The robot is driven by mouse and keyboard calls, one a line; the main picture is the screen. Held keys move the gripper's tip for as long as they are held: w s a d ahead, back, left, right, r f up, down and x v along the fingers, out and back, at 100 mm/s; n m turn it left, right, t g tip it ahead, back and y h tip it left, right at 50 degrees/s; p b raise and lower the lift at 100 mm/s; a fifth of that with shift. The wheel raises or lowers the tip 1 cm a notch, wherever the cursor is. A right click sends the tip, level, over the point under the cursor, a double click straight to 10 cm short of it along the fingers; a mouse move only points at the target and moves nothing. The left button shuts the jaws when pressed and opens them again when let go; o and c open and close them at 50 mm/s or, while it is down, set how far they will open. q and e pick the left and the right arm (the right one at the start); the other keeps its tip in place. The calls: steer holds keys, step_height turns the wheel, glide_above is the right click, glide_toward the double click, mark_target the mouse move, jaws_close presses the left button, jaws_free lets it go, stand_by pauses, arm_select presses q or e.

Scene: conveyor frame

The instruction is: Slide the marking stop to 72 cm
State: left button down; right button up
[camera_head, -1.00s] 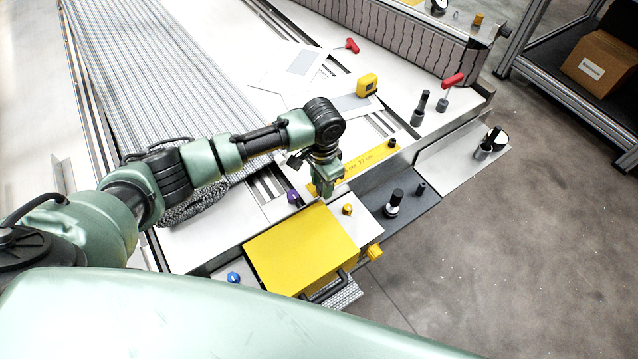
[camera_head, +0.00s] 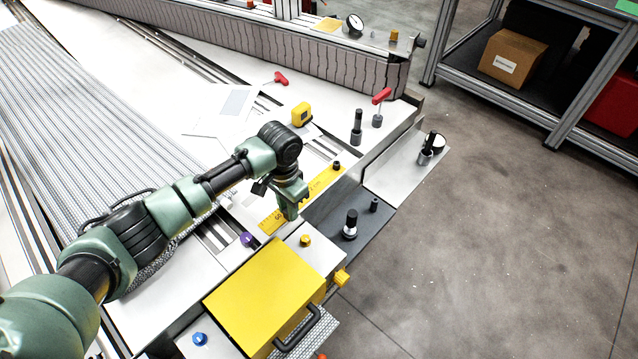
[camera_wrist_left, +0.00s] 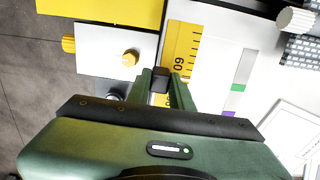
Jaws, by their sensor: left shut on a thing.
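The yellow ruler strip (camera_head: 325,181) runs diagonally across the bench end in the head view, showing on both sides of my left gripper (camera_head: 289,213). In the left wrist view, the ruler (camera_wrist_left: 182,45) shows black graduations and a "60". My left gripper (camera_wrist_left: 161,88) is shut on a small dark block (camera_wrist_left: 160,74), which appears to be the marking stop, at the ruler's edge. The fingers hide its lower part and any pointer, so its exact reading cannot be told. My right gripper is not in view.
A yellow box (camera_head: 262,287) with a black handle stands in front of the gripper. A black knob (camera_head: 337,164) stands near the ruler's far end. A yellow tape measure (camera_head: 301,114), red-handled tools and dark posts (camera_head: 356,128) are farther back. A purple knob (camera_head: 248,239) is left.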

mark_target(319, 191)
arm_select(q)
steer(key=shift+w+d+r+b, duration=0.1)
steer(key=shift+w+d+b, duration=0.5)
steer(key=shift+w, duration=0.25)
steer(key=shift+w+d+r+b, duration=0.1)
steer(key=shift+w+d+b, duration=0.5)
steer(key=shift+w, duration=0.2)
steer(key=shift+w+d+f+b, duration=0.1)
steer(key=shift+w+d+b, duration=0.6)
steer(key=shift+w+b, duration=0.2)
steer(key=w+d+b, duration=0.1)
steer(key=w+b, duration=0.1)
steer(key=b, duration=0.1)
steer(key=shift+w+d, duration=0.1)
steer(key=shift+d, duration=0.25)
steer(key=w+d+b, duration=0.1)
steer(key=w+b, duration=0.1)
steer(key=b, duration=0.1)
steer(key=shift+d, duration=0.25)
steer(key=c, duration=1.2)
jaws_free()
steer(key=shift+o, duration=0.2)
steer(key=shift+s, duration=0.15)
step_height(319, 191, up, 8)
